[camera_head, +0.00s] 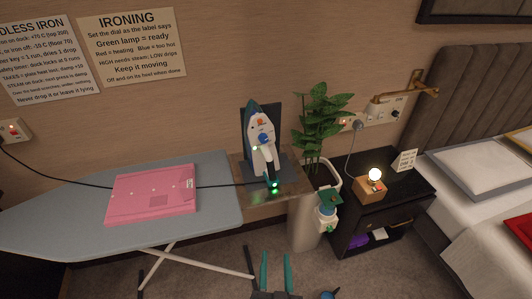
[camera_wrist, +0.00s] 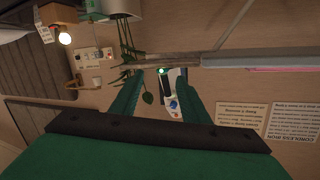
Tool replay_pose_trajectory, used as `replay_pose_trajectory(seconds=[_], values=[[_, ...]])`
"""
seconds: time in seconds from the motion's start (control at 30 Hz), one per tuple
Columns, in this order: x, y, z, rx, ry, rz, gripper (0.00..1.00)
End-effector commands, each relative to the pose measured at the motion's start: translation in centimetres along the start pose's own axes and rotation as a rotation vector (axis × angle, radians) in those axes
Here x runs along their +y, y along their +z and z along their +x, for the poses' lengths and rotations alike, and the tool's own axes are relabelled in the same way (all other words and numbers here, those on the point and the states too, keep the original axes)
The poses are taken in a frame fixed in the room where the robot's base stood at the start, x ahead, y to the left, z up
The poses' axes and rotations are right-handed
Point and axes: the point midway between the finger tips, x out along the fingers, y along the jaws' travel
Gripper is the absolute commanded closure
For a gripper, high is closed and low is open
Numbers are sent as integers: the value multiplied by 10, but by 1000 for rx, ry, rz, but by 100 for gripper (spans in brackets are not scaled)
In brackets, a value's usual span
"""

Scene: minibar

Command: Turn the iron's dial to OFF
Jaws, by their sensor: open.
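The iron (camera_head: 261,124) stands upright on its heel against a dark dock (camera_head: 276,118) on a small stand (camera_head: 290,187) at the right end of the ironing board. Its blue dial (camera_head: 264,138) faces me, with a small orange mark above it; the dial setting is too small to read. Green lights glow on the iron and at the dock's front. My gripper (camera_head: 276,254) is open and empty, low in front of the stand and apart from the iron. In the upside-down wrist view, the iron (camera_wrist: 178,85) and blue dial (camera_wrist: 173,105) show between the open fingers (camera_wrist: 160,80).
A potted plant (camera_head: 320,115) stands right of the iron. A lit lamp (camera_head: 372,187) sits on the black nightstand (camera_head: 408,190). Instruction signs (camera_head: 130,45) hang on the wall.

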Motion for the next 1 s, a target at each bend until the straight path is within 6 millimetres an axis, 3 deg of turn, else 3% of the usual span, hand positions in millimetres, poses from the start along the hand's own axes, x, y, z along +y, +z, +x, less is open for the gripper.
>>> replay_pose_trajectory(seconds=[0.03,0.2,0.5,0.73,1.0], values=[[-2,-14,17,14,-14,9,58],[-10,-52,64,32,-66,29,58],[-31,-138,130,63,-182,31,58],[-47,-195,156,76,-258,9,58],[-54,-214,168,77,-286,-2,58]])
